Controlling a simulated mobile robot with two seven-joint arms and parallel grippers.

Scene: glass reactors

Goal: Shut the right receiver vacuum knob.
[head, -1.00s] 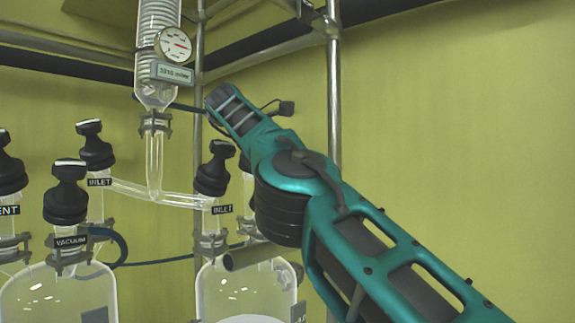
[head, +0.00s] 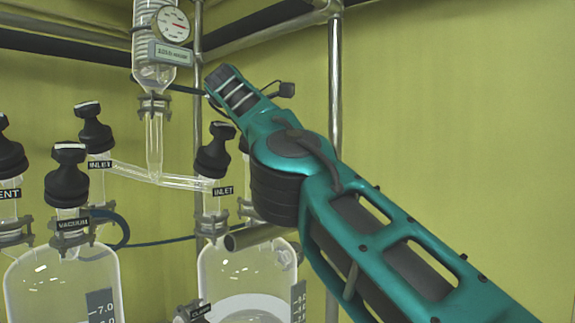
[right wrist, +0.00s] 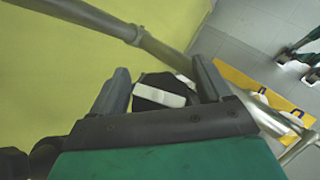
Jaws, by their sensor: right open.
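In the right wrist view, a black knob with a white bar (right wrist: 160,94) on top sits between the two fingers of my right gripper (right wrist: 160,88). The fingers are apart, one on each side of it. No label shows there, so I cannot read which knob it is. In the head view the right receiver (head: 250,270) is a clear glass vessel. Its INLET knob (head: 214,150) is black and upright. My left gripper is out of view.
The left receiver (head: 60,285) has a black VACUUM knob (head: 67,178) and an INLET knob (head: 94,130). Glass tubing joins both receivers under a column with a gauge (head: 172,25). A metal pole (head: 334,120) stands behind my arm. The yellow wall on the right is bare.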

